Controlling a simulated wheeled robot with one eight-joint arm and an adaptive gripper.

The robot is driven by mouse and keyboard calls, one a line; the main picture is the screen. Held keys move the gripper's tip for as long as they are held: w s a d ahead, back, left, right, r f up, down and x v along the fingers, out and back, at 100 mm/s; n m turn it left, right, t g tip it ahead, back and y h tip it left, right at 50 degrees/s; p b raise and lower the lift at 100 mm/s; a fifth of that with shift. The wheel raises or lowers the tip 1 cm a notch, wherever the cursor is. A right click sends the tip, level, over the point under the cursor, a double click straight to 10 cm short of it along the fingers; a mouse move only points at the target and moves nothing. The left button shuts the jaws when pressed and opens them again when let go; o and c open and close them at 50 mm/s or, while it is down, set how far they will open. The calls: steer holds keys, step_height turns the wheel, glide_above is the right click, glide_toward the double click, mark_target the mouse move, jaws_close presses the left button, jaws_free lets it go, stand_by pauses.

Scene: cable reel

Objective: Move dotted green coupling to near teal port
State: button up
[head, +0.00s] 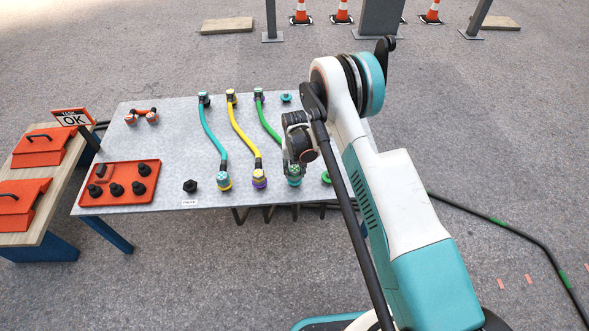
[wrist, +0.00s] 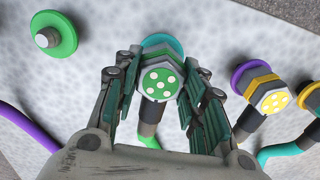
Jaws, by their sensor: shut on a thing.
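The dotted green coupling (wrist: 160,82) has a green face with pale dots and a grey body. In the wrist view it sits between the fingers of my gripper (wrist: 160,95), which is shut on it. The teal port (wrist: 162,44) shows as a teal disc right behind the coupling; whether they touch is hidden. In the head view my gripper (head: 294,160) is over the near edge of the table, with the coupling (head: 294,170) and the teal port's rim (head: 294,181) below it. The green cable (head: 270,123) runs from the coupling to the far row.
A yellow dotted coupling (wrist: 273,101) is at the purple port (wrist: 250,74). A bare green port (wrist: 55,38) lies on the other side. The teal cable (head: 211,130) and yellow cable (head: 242,135) lie left of the green one. An orange tray (head: 120,167) with black caps is at left.

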mark_target(295, 168)
steer(key=shift+f, duration=0.5)
stand_by(0.4)
steer(key=o, duration=1.2)
steer(key=shift+o, duration=0.2)
steer(key=shift+r, duration=0.15)
step_height(295, 168, up, 12)
